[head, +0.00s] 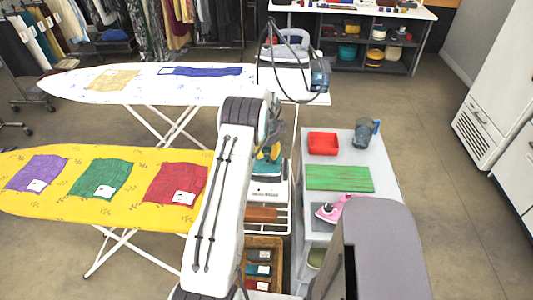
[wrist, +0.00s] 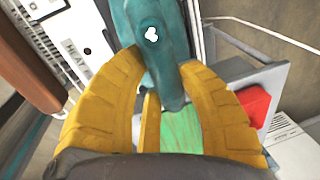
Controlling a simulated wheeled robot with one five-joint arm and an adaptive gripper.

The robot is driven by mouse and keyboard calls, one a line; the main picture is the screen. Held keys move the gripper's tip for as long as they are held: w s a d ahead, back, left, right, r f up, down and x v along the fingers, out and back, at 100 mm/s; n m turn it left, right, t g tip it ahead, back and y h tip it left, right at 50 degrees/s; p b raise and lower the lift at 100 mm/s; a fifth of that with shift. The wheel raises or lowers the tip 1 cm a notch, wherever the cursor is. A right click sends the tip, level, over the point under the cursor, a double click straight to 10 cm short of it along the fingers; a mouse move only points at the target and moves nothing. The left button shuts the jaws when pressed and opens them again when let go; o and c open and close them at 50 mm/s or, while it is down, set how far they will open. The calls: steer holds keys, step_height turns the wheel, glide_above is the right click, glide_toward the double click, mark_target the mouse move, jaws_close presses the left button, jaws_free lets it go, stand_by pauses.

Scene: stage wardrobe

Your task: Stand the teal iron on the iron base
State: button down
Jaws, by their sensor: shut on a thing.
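The teal iron (head: 267,167) is in the head view just below my gripper (head: 268,153), partly hidden by the yellow fingers. In the wrist view the teal iron (wrist: 160,45) runs between the two yellow fingers of my gripper (wrist: 180,80), which are shut on it. A white unit (head: 268,190), likely the iron base, lies under the teal iron in the head view. In the wrist view its white panel (wrist: 75,40) with lettering is to the left of the iron. I cannot tell whether the iron touches it.
A yellow ironing board (head: 120,215) with folded cloths is left. A crate (head: 262,246) is below.

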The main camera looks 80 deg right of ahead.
steer(key=c, duration=0.8)
jaws_free()
steer(key=shift+c, duration=0.2)
step_height(320, 180, up, 12)
steer(key=a+b, duration=0.1)
steer(key=a, duration=0.1)
steer(key=shift+b, duration=0.4)
steer(key=shift+w, duration=0.1)
